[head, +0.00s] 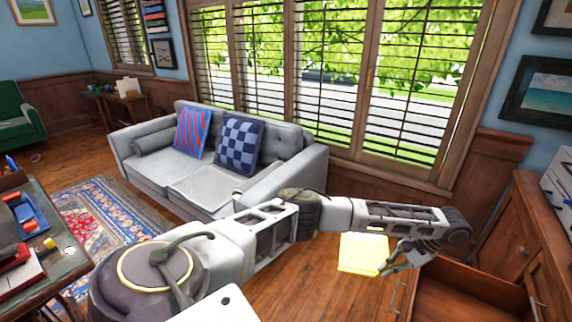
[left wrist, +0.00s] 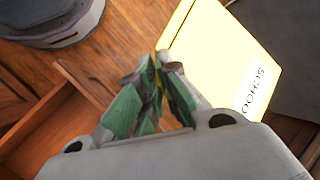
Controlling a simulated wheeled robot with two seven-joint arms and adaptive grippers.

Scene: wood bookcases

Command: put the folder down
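The folder (head: 362,254) is a flat yellow sheet-like thing, held above the wood floor in the lower right of the head view. In the left wrist view the folder (left wrist: 215,55) shows a white label with letters reading "SCHOO". My left gripper (head: 388,268) is at the folder's right edge. In the left wrist view the green-padded fingers of the left gripper (left wrist: 160,65) come together on the folder's near left edge. The gripper appears shut on it. The fingers hide part of that edge. My right gripper is not in view.
An open, empty-looking wooden drawer (head: 460,295) juts from the wooden cabinet (head: 512,235) at right, close to the folder. A grey sofa (head: 205,185) with two cushions stands under the windows. A cluttered desk (head: 60,255) is at left. The floor between is mostly clear.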

